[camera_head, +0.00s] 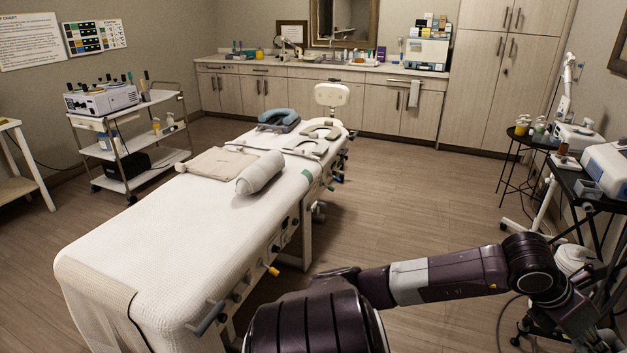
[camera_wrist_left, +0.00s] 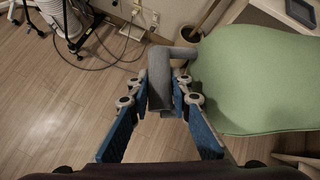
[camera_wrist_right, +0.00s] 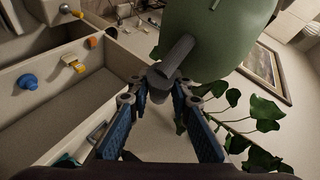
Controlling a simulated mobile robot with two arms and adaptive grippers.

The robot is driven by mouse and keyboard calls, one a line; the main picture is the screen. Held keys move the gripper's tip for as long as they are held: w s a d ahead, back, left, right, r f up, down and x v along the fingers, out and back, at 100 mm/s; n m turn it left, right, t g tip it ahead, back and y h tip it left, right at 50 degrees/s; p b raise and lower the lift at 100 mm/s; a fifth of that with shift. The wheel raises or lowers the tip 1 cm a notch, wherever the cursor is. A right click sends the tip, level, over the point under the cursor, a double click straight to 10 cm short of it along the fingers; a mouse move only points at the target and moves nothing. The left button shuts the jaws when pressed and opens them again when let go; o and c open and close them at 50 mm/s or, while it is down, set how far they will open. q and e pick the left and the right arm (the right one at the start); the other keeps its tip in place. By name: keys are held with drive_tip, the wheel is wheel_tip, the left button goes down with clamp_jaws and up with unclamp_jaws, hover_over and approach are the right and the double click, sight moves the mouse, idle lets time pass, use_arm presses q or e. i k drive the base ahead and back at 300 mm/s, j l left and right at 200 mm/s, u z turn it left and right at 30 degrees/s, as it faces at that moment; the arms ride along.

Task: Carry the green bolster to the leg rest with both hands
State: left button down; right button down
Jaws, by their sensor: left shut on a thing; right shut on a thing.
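The green bolster (camera_wrist_left: 250,85) fills the right of the left wrist view, with a grey handle (camera_wrist_left: 158,68) at its end. My left gripper (camera_wrist_left: 160,95) is shut on that handle. In the right wrist view the bolster (camera_wrist_right: 210,35) is at the top, with another grey handle (camera_wrist_right: 175,58). My right gripper (camera_wrist_right: 160,92) is shut on this handle. The bolster and both grippers are out of the head view. The white padded treatment table (camera_head: 170,250) has a beige panel (camera_head: 95,300) at its near end. I cannot tell which part is the leg rest.
A grey roll (camera_head: 261,173) and a folded beige cloth (camera_head: 215,163) lie on the table. Coloured knobs line its right side. A trolley (camera_head: 130,150) stands at the left, and equipment stands at the right. Plant leaves (camera_wrist_right: 265,110) hang near my right gripper. The floor (camera_head: 410,200) right of the table is open.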

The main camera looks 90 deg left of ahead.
sight(141, 249)
drive_tip(key=u, duration=1.95)
drive_tip(key=j+u, duration=0.2)
drive_tip(key=j, duration=0.8)
drive_tip(key=i+j, duration=0.1)
drive_tip(key=j, duration=1.05)
drive_tip(key=i+j, duration=0.1)
drive_tip(key=j, duration=1)
drive_tip(key=i+j, duration=0.1)
drive_tip(key=j, duration=1.05)
